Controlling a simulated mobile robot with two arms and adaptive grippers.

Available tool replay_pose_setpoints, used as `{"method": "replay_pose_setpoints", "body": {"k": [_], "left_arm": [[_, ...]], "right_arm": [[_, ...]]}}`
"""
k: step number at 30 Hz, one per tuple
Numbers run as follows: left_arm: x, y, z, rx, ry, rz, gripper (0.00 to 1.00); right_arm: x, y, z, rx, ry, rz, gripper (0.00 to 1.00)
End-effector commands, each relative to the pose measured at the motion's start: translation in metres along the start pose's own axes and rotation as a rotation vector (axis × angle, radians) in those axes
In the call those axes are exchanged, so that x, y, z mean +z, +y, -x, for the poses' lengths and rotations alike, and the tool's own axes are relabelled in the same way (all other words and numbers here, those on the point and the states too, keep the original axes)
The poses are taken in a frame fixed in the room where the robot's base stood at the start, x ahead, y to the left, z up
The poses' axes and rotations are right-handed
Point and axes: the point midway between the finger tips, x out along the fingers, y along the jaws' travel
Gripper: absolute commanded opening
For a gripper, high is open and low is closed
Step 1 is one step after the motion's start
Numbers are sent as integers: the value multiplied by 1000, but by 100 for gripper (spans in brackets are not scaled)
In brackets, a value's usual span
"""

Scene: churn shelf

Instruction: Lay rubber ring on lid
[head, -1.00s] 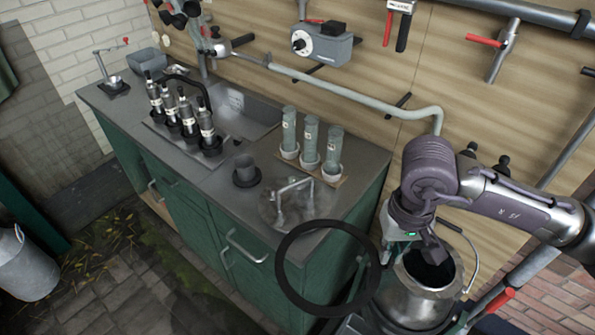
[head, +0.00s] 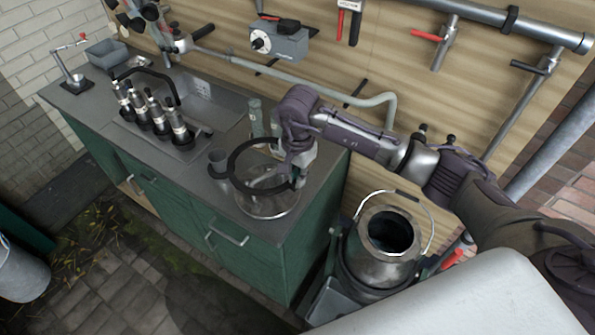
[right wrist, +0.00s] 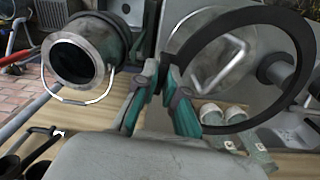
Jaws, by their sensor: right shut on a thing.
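My right gripper (head: 297,176) is shut on the rubber ring (head: 234,160), a large flat black ring, at its right edge. The ring is held over the lid (head: 268,207), a round metal disc with a bent handle, on the front right end of the counter. In the right wrist view the ring (right wrist: 240,15) sticks out to the right from between my fingers (right wrist: 162,82). The lid (right wrist: 188,45) and its handle show through the ring's opening. The height of the ring above the lid is hard to judge. My left gripper is not in view.
A metal churn (head: 385,262) with a raised bail handle stands right of the counter (head: 75,100). A dark cup (head: 217,161) is close left of the ring. Glass cylinders (head: 257,116) stand behind, partly hidden.

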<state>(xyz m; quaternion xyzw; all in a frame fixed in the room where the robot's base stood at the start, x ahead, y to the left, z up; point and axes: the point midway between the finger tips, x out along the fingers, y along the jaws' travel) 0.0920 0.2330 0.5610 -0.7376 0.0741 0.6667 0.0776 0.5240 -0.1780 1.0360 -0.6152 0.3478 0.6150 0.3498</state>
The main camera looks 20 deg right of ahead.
Motion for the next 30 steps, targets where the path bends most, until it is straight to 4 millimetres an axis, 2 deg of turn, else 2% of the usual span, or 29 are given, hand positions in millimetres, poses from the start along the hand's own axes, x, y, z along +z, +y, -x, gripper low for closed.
{"method": "replay_pose_setpoints", "body": {"k": [9, 30], "left_arm": [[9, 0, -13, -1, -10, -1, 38], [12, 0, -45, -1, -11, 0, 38]], "right_arm": [[0, 0, -28, 0, -1, 0, 0], [-1, 0, -85, -2, 2, 1, 0]]}}
